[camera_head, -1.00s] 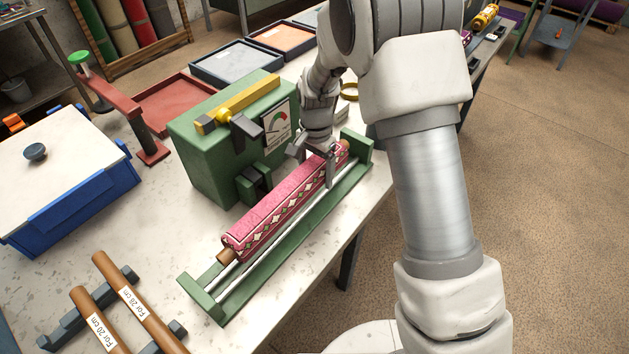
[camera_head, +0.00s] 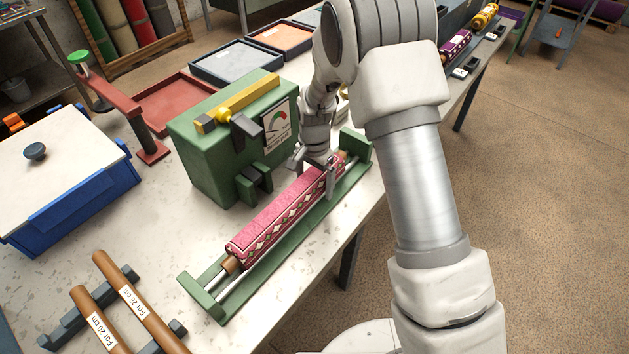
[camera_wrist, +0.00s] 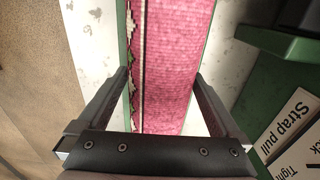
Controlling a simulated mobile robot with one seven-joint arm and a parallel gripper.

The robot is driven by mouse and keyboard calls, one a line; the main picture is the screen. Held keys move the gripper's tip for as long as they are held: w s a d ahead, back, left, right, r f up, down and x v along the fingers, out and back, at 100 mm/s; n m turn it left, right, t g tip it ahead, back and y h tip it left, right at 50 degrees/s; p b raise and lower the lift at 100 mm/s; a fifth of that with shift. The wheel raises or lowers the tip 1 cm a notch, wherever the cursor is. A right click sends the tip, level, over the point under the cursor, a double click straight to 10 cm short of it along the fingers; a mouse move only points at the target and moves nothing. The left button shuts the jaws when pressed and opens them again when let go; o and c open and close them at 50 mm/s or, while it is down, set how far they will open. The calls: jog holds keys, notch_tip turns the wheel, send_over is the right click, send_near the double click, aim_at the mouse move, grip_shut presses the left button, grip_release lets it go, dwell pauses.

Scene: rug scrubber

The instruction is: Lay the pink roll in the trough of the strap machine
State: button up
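The pink roll (camera_head: 285,215), patterned along its edge with a wooden core showing at both ends, lies lengthwise over the trough (camera_head: 290,240) of the green strap machine (camera_head: 215,150), between its end plates. Metal rods show beside its near end. I cannot tell whether it bears fully on them. My gripper (camera_head: 330,178) is at the roll's far end, pointing down, one finger on each side. The roll's underside is hidden.
The machine body with its yellow lever (camera_head: 245,98) stands left of the trough. A blue box (camera_head: 75,195) with a white lid and wooden rods (camera_head: 135,300) on a rack are to the left. A purple roll (camera_head: 456,45) lies at the far right. The table's right edge is close to the trough.

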jog(key=shift+r, duration=0.1)
notch_tip(320, 180, up, 11)
jog(key=shift+r, duration=0.1)
jog(key=shift+d+r, duration=0.2)
jog(key=shift+r, duration=0.6)
jog(key=s+d+r+n+t, duration=0.2)
jog(key=s+d+r, duration=0.3)
jog(key=r, duration=0.4)
jog(key=s+d+r+n+t, duration=0.1)
jog(key=s+d+r, duration=0.3)
jog(key=s, duration=0.6)
jog(key=s+d+r+n+t, duration=0.2)
jog(key=s+d+r+n, duration=0.2)
jog(key=s, duration=0.6)
jog(key=shift+d+r+n+t, duration=0.15)
jog(key=shift+d+n+t, duration=0.15)
jog(key=shift+d, duration=0.15)
